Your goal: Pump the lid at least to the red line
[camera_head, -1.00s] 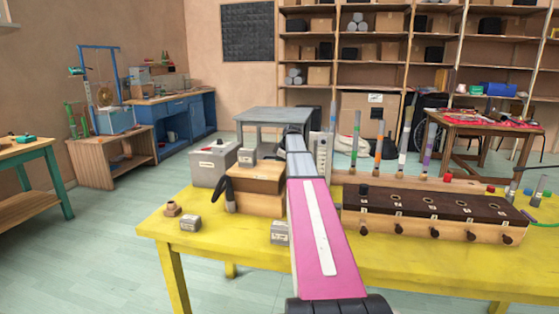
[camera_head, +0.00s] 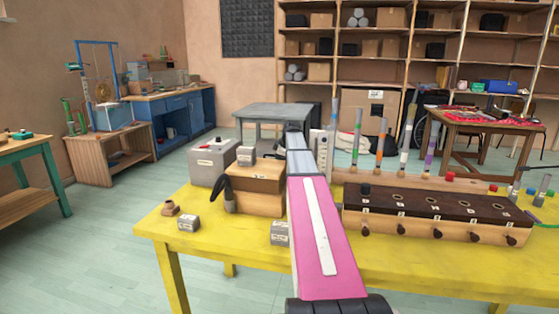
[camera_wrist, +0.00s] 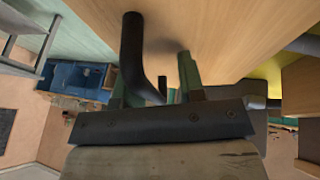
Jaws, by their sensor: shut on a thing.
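A light wooden box (camera_head: 258,203) with a wooden lid (camera_head: 256,171) stands on the yellow table (camera_head: 205,262), left of my arm. A black curved hose (camera_head: 226,188) hangs at its left side. My pink arm hides my gripper in the head view. In the wrist view my gripper (camera_wrist: 155,88) has its dark green fingers closed around a black bent handle (camera_wrist: 132,48), close to a broad wooden surface (camera_wrist: 225,30). The exact contact is partly hidden by the gripper's body. I cannot make out a red line in either view.
A grey box (camera_head: 212,161) stands behind the wooden box.

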